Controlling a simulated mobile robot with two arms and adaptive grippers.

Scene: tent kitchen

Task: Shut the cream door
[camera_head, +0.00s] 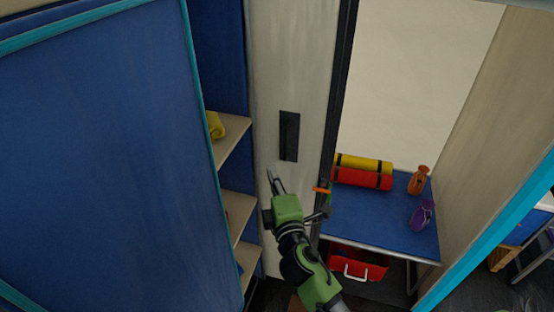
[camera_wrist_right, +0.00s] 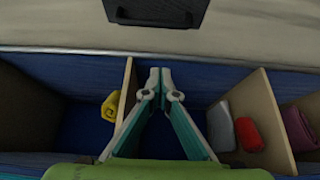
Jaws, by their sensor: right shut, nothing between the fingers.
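The cream door (camera_head: 290,60) stands as a tall panel in the middle of the head view, with a dark handle (camera_head: 289,136) and a dark right edge. A wide opening shows to its right. My right gripper (camera_head: 273,172) is shut and empty, just below and left of the handle in the picture. In the right wrist view, the cream door (camera_wrist_right: 250,25) crosses the top with its handle (camera_wrist_right: 155,12). The closed fingertips of my right gripper (camera_wrist_right: 160,78) point toward it. I cannot tell whether they touch the door. My left gripper is not in view.
Left of the door are wooden shelves (camera_head: 228,140) with a yellow roll (camera_head: 215,125), and a large blue panel (camera_head: 100,150). Through the opening stands a blue-topped table (camera_head: 375,222) with red (camera_head: 358,179) and yellow (camera_head: 365,164) rolls; a red box (camera_head: 357,264) sits below.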

